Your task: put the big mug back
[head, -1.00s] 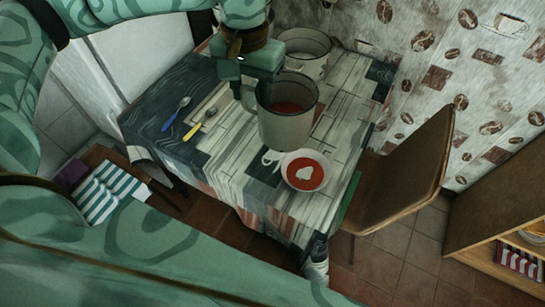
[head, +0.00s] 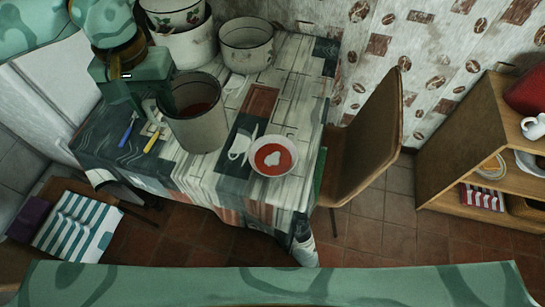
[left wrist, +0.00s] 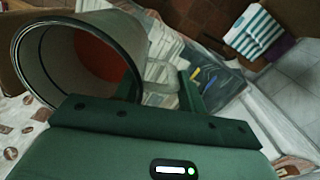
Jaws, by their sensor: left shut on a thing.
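The big mug (head: 203,130) is a tall grey-white enamel vessel with something red inside. It is upright over the left half of the table in the head view. My left gripper (head: 160,103) is at the mug's left side, shut on its handle. In the left wrist view the mug (left wrist: 75,60) fills the upper left, with its dark rim and red inside showing. The handle (left wrist: 160,82) shows between the fingers there. Whether the mug's base touches the table cannot be told. My right gripper is not in view.
A bowl of red soup (head: 273,157) stands near the front edge. Pots (head: 247,45) (head: 190,45) crowd the back. A blue spoon (head: 128,129) and yellow spoon (head: 154,138) lie left. A chair (head: 365,140) and shelf (head: 470,200) are right. A stool with striped cloth (head: 75,225) is left.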

